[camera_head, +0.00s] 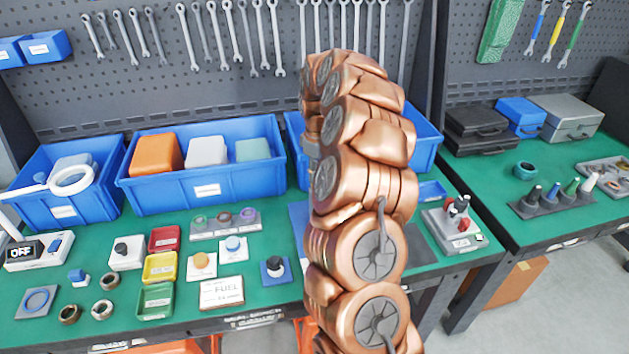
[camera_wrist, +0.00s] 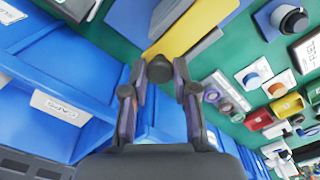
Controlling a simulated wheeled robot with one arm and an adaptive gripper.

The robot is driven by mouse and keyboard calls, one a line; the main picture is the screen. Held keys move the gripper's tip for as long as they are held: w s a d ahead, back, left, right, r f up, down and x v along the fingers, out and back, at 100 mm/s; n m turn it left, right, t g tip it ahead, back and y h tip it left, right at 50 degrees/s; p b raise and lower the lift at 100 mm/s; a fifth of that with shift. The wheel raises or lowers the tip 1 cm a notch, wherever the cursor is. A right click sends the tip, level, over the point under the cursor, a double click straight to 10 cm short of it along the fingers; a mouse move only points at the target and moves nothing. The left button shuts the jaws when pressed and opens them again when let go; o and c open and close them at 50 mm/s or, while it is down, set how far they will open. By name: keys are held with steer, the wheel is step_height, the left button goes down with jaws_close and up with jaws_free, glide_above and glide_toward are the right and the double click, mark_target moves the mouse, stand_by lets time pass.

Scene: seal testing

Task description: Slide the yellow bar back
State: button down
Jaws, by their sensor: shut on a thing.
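The yellow bar (camera_wrist: 197,28) shows in the wrist view, running from the top edge down toward my gripper (camera_wrist: 160,70). A dark round knob (camera_wrist: 159,68) is at the bar's near end, between my fingertips. My gripper is shut on this knob; the exact contact is small and hard to see. Grey and blue parts (camera_wrist: 166,14) lie beside the bar. In the head view my arm hides the bar and the gripper; only a strip of a blue plate (camera_head: 298,214) shows left of the arm.
Blue bins (camera_head: 232,185) line the back of the green bench (camera_head: 190,299), close to my gripper in the wrist view (camera_wrist: 55,95). Left of my arm are a FUEL sign (camera_head: 221,293), a blue block with a knob (camera_head: 274,269) and small coloured trays (camera_head: 156,300). A switch stand (camera_head: 455,231) is right.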

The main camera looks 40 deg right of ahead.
steer(key=shift+w+d+r, duration=0.15)
steer(key=shift+w+d, duration=0.2)
steer(key=shift+w, duration=0.35)
steer(key=c, duration=0.9)
jaws_free()
step_height(320, 180, up, 12)
steer(key=shift+f, duration=0.1)
